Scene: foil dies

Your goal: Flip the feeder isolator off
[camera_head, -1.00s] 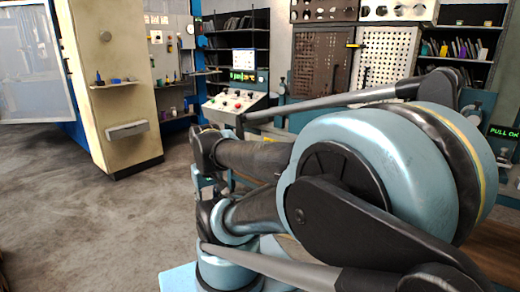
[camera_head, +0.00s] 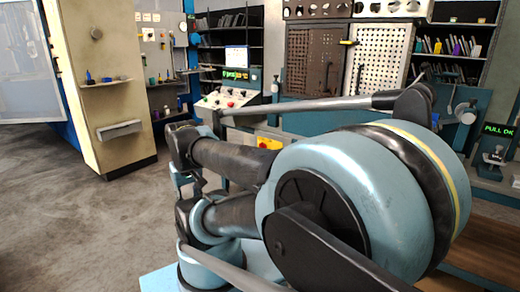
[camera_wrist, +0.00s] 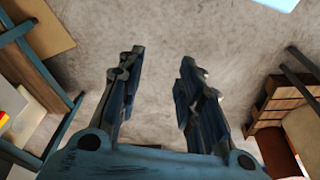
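My gripper (camera_wrist: 162,56) is open in the wrist view, its two dark blue fingers apart with nothing between them and bare floor beyond. A yellow box with a red knob (camera_head: 268,143) shows low behind my arm in the head view; it may be the feeder isolator, but I cannot read a label. A small red and yellow patch (camera_wrist: 4,118) shows at the left edge of the wrist view, well away from the fingers; I cannot tell if it is the same box. My fingers are not discernible in the head view.
A control console (camera_head: 228,98) with buttons and a screen stands at the back centre. A cream cabinet (camera_head: 105,85) stands at left. A bench with a green "PULL OK" display (camera_head: 497,129) is at right. A wooden drawer unit (camera_wrist: 285,100) is right in the wrist view. Floor at left is clear.

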